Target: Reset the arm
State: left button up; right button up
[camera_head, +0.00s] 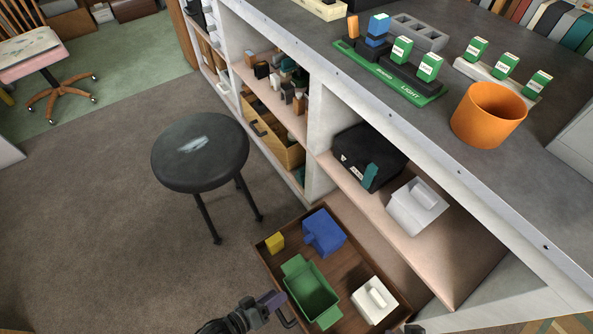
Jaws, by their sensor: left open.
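My left gripper (274,302) shows at the bottom edge, with its dark wrist coming in from the lower left. It is open and empty, close beside the dark handle (288,319) on the front of the pulled-out brown drawer (262,262). I cannot tell whether it touches the handle. My right gripper is not clearly in view; only a small dark shape shows at the bottom edge, right of the drawer.
The drawer holds a yellow block (274,243), a blue box (324,232), a green bin (311,290) and a white box (374,300). A black stool (197,160) stands left of it. The grey counter (385,130) overhangs the shelves. Carpet (100,220) at left is clear.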

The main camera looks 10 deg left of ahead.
pick_arm(q)
jog(key=w+a+r+m+g+y+p, duration=0.1)
jog(key=a+r+y, duration=0.2)
jog(key=r, duration=0.5)
jog(key=w+a+r+m+g+y+p, duration=0.1)
jog(key=a+r+y, duration=0.25)
jog(key=r, duration=0.45)
jog(key=s+a+r+m+g+y, duration=0.25)
jog(key=s+a+g, duration=0.25)
jog(key=s, duration=0.3)
notch_tip(320, 180, up, 38)
jog(key=p, duration=3.8)
jog(key=shift+w+h, duration=0.35)
jog(key=shift+h, duration=0.05)
pick_arm(e)
notch_tip(320, 180, up, 41)
